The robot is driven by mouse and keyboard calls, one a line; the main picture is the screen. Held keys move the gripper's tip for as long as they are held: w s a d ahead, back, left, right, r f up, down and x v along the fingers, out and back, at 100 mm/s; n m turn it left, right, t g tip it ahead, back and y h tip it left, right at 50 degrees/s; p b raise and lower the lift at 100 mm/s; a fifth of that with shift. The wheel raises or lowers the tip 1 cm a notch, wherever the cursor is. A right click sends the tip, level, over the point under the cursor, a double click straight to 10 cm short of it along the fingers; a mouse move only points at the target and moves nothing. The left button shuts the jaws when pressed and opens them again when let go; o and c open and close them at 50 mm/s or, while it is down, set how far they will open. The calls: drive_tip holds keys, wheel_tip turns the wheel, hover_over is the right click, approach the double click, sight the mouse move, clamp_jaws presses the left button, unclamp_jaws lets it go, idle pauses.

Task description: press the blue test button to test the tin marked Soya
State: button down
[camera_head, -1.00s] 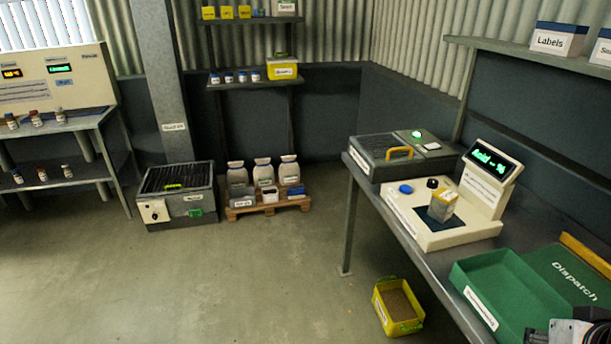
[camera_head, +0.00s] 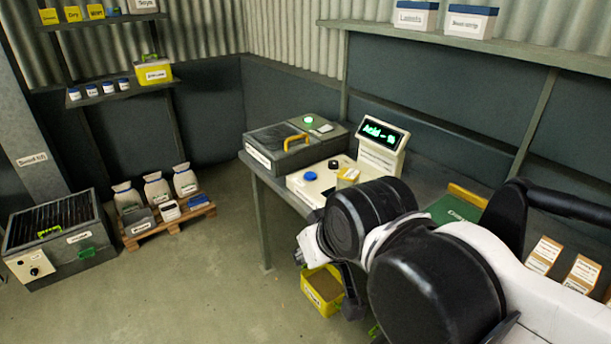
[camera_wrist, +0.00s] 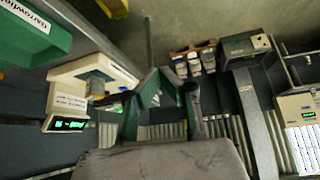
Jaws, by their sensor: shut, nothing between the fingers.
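The cream tester (camera_head: 303,187) stands on the bench, with its lit green display (camera_head: 382,134) reading "Acid - %". Its blue button (camera_head: 310,177) is visible on the left of its top. My gripper (camera_wrist: 163,85) is shut and empty, apart from the tin. In the head view, my arm reaches in front of the bench.
A grey case (camera_head: 290,150) with a yellow handle stands behind the tester. A yellow bin (camera_head: 322,290) is on the floor, partly covered by my arm. The green dispatch area (camera_head: 455,208) is mostly hidden. Floor in front of the sack pallet (camera_head: 165,226) is clear.

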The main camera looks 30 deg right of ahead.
drive_tip(key=w+d+r+n+g+h+p, duration=0.1)
drive_tip(key=w+d+r+n, duration=0.15)
drive_tip(key=w, duration=0.35)
drive_tip(key=w+d+r+n+h+p, duration=0.1)
drive_tip(key=w+d+r, duration=0.1)
drive_tip(key=w+r, duration=0.25)
drive_tip(key=n+g+h+p, duration=0.3)
drive_tip(key=n+h+p, duration=0.2)
drive_tip(key=n+h, duration=0.3)
hover_over(310, 175)
wheel_tip(310, 175, down, 11)
drive_tip(key=y, duration=0.1)
drive_tip(key=shift+w+f+n, duration=0.15)
drive_tip(key=shift+f+n, duration=0.05)
drive_tip(key=shift+n, duration=0.15)
wheel_tip(310, 175, down, 8)
drive_tip(key=b, duration=0.4)
drive_tip(key=shift+f, duration=0.35)
drive_tip(key=shift+f+b, duration=0.15)
drive_tip(key=shift+b, duration=0.2)
